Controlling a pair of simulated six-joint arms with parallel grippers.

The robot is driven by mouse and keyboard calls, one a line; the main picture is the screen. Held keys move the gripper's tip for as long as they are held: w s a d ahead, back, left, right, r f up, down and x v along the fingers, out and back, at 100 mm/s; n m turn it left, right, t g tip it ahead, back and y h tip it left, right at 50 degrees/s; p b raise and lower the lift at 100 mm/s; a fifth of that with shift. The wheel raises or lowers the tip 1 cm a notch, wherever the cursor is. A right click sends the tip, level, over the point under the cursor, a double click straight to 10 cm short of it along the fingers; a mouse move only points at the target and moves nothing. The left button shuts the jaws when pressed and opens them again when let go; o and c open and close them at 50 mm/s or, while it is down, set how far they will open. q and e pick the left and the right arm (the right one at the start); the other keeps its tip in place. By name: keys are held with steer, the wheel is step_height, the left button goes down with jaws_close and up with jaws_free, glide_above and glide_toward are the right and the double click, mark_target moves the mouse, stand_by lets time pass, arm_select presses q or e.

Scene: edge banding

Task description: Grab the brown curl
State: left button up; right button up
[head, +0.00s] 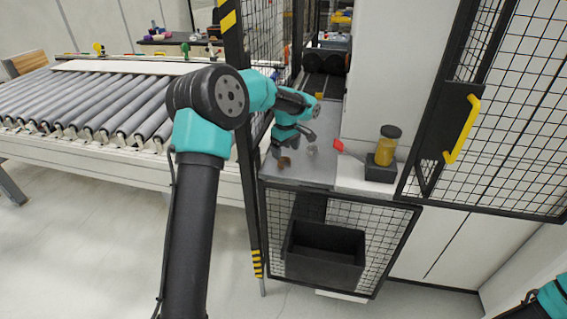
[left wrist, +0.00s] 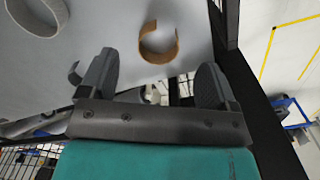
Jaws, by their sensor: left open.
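The brown curl (left wrist: 160,57), a bent strip like an open ring, lies on the grey metal surface (left wrist: 110,25). In the head view the brown curl (head: 284,162) is near the left front part of that surface. My left gripper (left wrist: 157,80) is open and empty. In the left wrist view the curl lies beyond the fingertips, between their lines, with a gap to both. In the head view my left gripper (head: 283,152) is just above and behind the curl, partly hidden by its own wrist. My right gripper is outside the frame.
A pale curl (left wrist: 46,30) lies left of the brown one, and another grey piece (left wrist: 74,73) is beside the left finger. A red-ended tool (head: 339,146) and a yellow jar (head: 386,150) stand to the right. Mesh fencing and a black bin (head: 325,262) are in front.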

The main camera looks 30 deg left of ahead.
mark_target(285, 166)
arm_select(q)
step_height(285, 166, down, 5)
steer(key=shift+f, duration=0.1)
stand_by(0.3)
steer(key=c, duration=1)
steer(key=shift+a+r, duration=0.1)
steer(key=shift+r, duration=0.1)
steer(key=shift+r, duration=1.4)
steer(key=shift+s+r, duration=0.1)
steer(key=shift+r, duration=0.2)
steer(key=s+d+r, duration=0.1)
steer(key=s+d, duration=0.7)
steer(key=s, duration=0.5)
steer(key=shift+s+d+r, duration=0.15)
steer(key=shift+s+d, duration=0.05)
